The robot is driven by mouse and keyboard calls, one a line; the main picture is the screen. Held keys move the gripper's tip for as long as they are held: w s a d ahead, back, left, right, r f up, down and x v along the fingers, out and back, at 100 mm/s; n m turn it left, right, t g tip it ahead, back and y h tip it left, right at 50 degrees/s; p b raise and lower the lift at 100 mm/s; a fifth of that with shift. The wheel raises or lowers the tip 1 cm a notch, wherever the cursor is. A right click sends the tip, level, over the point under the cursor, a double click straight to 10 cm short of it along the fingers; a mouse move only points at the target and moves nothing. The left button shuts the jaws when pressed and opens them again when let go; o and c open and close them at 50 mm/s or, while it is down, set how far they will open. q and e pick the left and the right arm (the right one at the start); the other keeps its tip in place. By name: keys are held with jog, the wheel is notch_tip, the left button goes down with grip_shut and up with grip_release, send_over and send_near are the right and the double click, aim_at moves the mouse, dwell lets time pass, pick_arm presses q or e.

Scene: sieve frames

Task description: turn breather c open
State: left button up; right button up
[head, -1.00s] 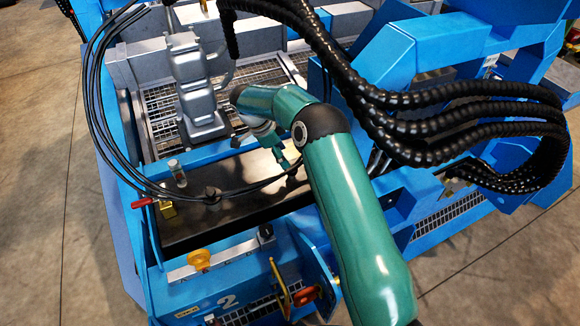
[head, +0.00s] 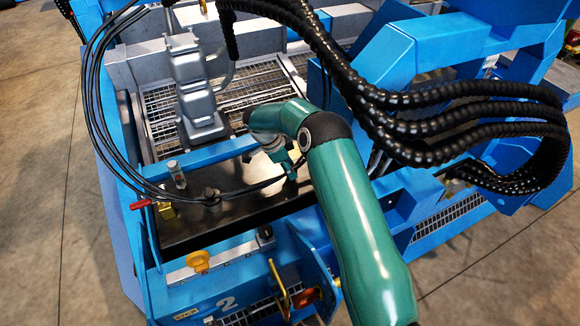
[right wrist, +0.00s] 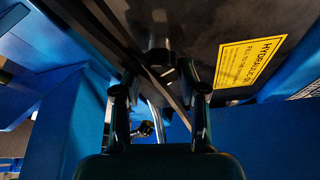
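No label reading breather c is legible in these frames. In the head view, my right gripper (head: 291,172) reaches over the right end of a black tank top (head: 225,220); it is small and partly hidden by my arm. In the right wrist view, the two fingers of my right gripper (right wrist: 159,94) stand apart with nothing held. A dark round fitting (right wrist: 158,58) shows just beyond and between the fingertips on a black surface; I cannot tell whether it is breather c. A dark capped fitting (head: 211,196) stands on the tank top, left of the gripper. My left gripper is out of view.
A clear cylinder (head: 177,174) and a red-handled valve (head: 142,204) sit at the tank's left end. Thick black hoses (head: 440,105) arch at the right. A yellow label (right wrist: 249,59) shows beside the fitting.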

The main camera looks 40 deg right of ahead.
jog(key=c, duration=0.4)
jog(key=n+b, duration=0.2)
jog(key=b, duration=0.1)
jog(key=shift+s+f+t+h, duration=0.1)
jog(key=shift+f+t+h, duration=0.2)
jog(key=shift+t, duration=0.1)
jog(key=shift+r+n+b, duration=0.15)
jog(key=shift+n+b, duration=0.25)
jog(key=shift+n, duration=0.1)
jog(key=shift+r, duration=0.15)
jog(key=o, duration=1.2)
jog(key=shift+c, duration=0.2)
jog(key=shift+a+r, duration=0.1)
jog(key=shift+a+r, duration=0.1)
jog(key=shift+r, duration=0.15)
jog(key=shift+v, duration=1.15)
jog(key=w+a, duration=0.1)
jog(key=a, duration=0.2)
jog(key=w+a, duration=0.1)
jog(key=a, duration=0.3)
jog(key=w+a, duration=0.1)
jog(key=a, duration=0.3)
jog(key=shift+w+a, duration=0.15)
jog(key=shift+a, duration=0.1)
